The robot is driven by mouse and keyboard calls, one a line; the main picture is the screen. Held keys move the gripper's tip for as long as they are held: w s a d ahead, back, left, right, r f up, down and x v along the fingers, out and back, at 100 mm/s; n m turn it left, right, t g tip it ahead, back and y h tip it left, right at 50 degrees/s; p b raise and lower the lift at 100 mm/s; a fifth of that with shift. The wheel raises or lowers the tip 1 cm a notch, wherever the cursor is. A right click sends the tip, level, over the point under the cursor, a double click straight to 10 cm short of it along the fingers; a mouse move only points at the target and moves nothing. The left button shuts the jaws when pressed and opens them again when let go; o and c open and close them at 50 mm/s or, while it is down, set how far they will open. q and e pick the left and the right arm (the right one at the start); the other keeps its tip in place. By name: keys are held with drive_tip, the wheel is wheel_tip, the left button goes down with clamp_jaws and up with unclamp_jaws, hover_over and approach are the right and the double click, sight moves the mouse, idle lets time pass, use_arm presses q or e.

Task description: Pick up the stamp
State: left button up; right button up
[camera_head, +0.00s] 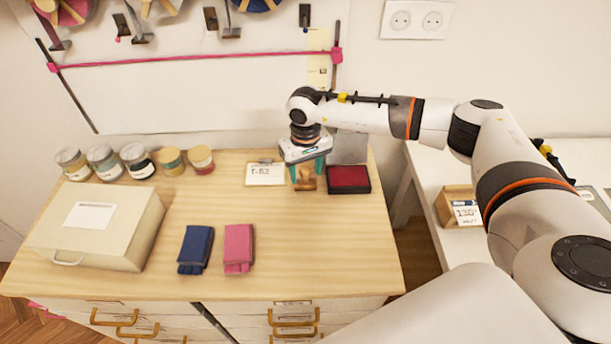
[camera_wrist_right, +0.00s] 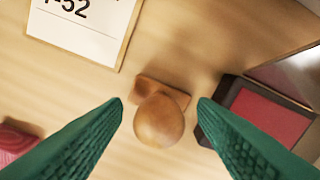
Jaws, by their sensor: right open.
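The wooden stamp (camera_head: 306,181) stands on the wooden table, between the number card and the red ink pad. In the right wrist view, the stamp (camera_wrist_right: 159,118) shows its round brown knob and part of its base. My right gripper (camera_head: 306,172) is over the stamp, its green fingers pointing down. In the wrist view the fingers of the right gripper (camera_wrist_right: 161,105) are apart, one on each side of the knob, with gaps visible on both sides. The left gripper is not in view.
The red ink pad (camera_head: 349,179) lies close on the right, its lid raised behind. The number card (camera_head: 265,174) is on the left. Blue folded cloth (camera_head: 195,249), pink folded cloth (camera_head: 239,248), a cream box (camera_head: 97,226) and several jars (camera_head: 138,161) stand farther left.

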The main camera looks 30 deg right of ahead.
drive_tip(key=shift+f, duration=0.15)
drive_tip(key=c, duration=1.1)
